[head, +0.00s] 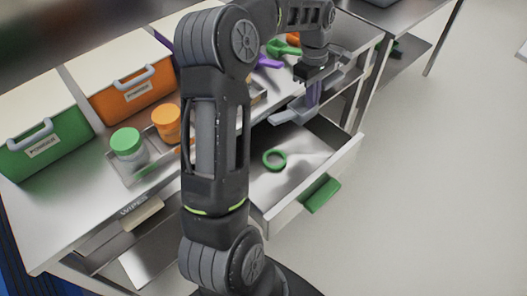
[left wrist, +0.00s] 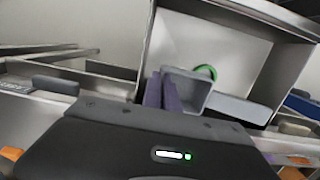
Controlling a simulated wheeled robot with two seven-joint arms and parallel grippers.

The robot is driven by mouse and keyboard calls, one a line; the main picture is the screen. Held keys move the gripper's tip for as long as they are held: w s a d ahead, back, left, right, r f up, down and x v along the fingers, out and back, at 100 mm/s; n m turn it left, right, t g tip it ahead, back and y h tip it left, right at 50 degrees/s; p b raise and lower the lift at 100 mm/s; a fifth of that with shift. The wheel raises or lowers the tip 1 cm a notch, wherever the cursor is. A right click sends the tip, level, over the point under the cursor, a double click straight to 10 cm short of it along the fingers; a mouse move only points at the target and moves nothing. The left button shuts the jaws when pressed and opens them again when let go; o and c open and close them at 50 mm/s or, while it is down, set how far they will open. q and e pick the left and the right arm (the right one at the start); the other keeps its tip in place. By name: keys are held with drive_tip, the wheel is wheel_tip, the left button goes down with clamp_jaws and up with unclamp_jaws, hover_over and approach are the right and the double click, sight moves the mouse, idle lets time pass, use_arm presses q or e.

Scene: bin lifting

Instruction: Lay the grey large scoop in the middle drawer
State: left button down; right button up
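The grey large scoop (head: 291,114) hangs in my left gripper (head: 314,88), above the rear part of an open drawer (head: 333,167) with a green handle (head: 321,195). In the left wrist view the scoop's grey box-shaped bowl (left wrist: 188,88) shows just ahead of the gripper body, beside a purple-grey finger-like part (left wrist: 162,92). The scoop seems clear of the drawer floor. A green ring (head: 274,159) lies in this drawer and also shows in the left wrist view (left wrist: 206,72). My left arm hides part of the drawer and counter. My right gripper is not in view.
Left of my arm, a drawer with a tan handle (head: 142,215) is labelled WIPES. On the counter stand a green bin (head: 45,143), an orange bin (head: 130,92), and jars with green (head: 126,141) and orange (head: 166,116) lids. Purple (head: 269,62) and green (head: 283,48) scoops lie behind.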

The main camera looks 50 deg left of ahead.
use_arm(q)
wheel_tip(320, 180, down, 3)
drive_tip(key=shift+w+a+f+b, duration=0.1)
drive_tip(key=shift+f+b, duration=0.1)
drive_tip(key=shift+b, duration=0.95)
drive_tip(key=shift+r, duration=0.1)
wheel_tip(320, 180, down, 6)
drive_tip(key=shift+f, duration=0.15)
wheel_tip(320, 180, down, 4)
drive_tip(key=shift+r, duration=0.1)
